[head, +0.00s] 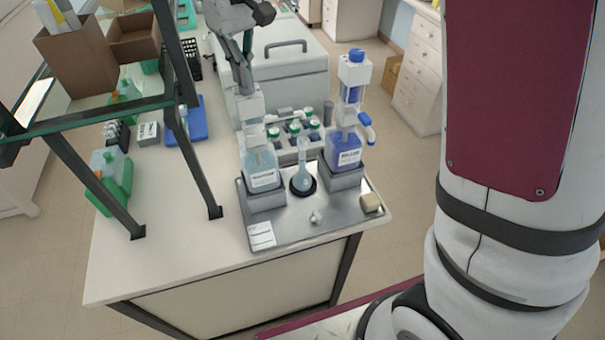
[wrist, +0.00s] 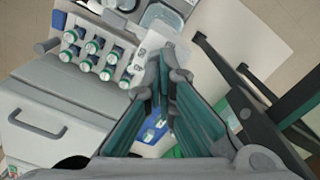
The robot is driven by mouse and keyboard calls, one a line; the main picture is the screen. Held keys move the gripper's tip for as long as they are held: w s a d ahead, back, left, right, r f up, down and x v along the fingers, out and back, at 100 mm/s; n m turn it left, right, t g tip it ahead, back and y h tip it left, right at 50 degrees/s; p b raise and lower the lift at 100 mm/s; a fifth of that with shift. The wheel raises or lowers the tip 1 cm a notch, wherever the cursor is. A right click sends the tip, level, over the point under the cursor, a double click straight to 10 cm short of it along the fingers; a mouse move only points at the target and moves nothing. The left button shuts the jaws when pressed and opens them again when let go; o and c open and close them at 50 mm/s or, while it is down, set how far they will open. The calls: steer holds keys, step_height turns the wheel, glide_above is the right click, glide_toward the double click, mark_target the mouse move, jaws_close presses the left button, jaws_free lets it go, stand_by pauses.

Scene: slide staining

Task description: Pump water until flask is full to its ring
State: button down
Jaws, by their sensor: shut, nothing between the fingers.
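The clear bottle of pale blue liquid (head: 262,165) stands in a grey holder at the left of a steel tray (head: 300,222). A white pump head (head: 250,108) tops it. My gripper (head: 246,90) points down just above this pump head, fingers together and empty; I cannot tell whether they touch it. In the wrist view my gripper (wrist: 165,75) shows its fingers close together at the tips. The round flask (head: 302,180) stands on a dark ring base right of the bottle, with pale blue liquid in its bulb. Its level against the neck ring is too small to read.
A dark blue bottle with a pump (head: 344,148) stands right of the flask. Green-capped vials (wrist: 88,55) sit in a rack behind. A grey box with a handle (head: 285,75) is behind, and a shelf frame (head: 200,160) stands left. A beige block (head: 371,202) lies at front right.

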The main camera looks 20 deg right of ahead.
steer(key=shift+r+p, duration=0.35)
steer(key=shift+r, duration=2.05)
step_height(320, 180, up, 5)
steer(key=shift+r, duration=0.1)
steer(key=s+d+r+m+t+b, duration=0.1)
steer(key=s+d+m+t, duration=0.2)
steer(key=s+d, duration=0.65)
steer(key=s+d+f+m+t+b, duration=0.2)
steer(key=s+f, duration=0.6)
steer(key=s, duration=0.5)
steer(key=shift+d+m+t, duration=0.3)
steer(key=shift+d+m, duration=0.2)
steer(key=shift+d, duration=0.1)
